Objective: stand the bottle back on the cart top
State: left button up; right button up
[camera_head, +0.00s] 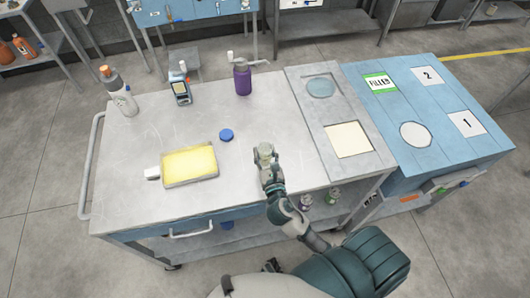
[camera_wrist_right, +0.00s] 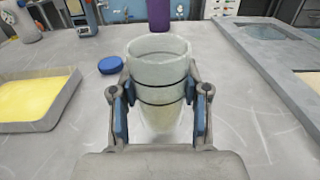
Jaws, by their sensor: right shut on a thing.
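A clear, open-topped bottle (camera_head: 264,150) with dark rings is between the fingers of my right gripper (camera_head: 268,166), near the front edge of the cart top (camera_head: 130,150). In the right wrist view the bottle (camera_wrist_right: 160,60) looks upright, with a blue-padded finger of the gripper (camera_wrist_right: 160,103) against each side. Its lower end is over the grey cart top (camera_wrist_right: 250,130); I cannot tell whether it touches the surface. A blue cap (camera_head: 226,135) lies on the cart top to the left of the bottle. My left gripper is not in view.
A yellow-filled tray (camera_head: 190,166), a white bottle with an orange cap (camera_head: 119,93), a handheld device (camera_head: 180,90) and a purple bottle (camera_head: 242,78) are on the cart top. A grey panel (camera_head: 312,115) is at its right. A blue table (camera_head: 440,100) stands beyond.

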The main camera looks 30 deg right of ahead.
jog(key=shift+x, duration=1.1)
jog(key=shift+w+f, duration=0.1)
jog(key=shift+f, duration=0.25)
notch_tip(320, 180, down, 3)
jog(key=shift+r+b, duration=0.1)
jog(key=shift+b, duration=0.75)
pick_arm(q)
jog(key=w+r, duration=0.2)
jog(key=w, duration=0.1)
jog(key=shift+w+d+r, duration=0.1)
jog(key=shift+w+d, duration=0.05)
pick_arm(e)
jog(key=shift+d, duration=0.1)
jog(key=o, duration=1.2)
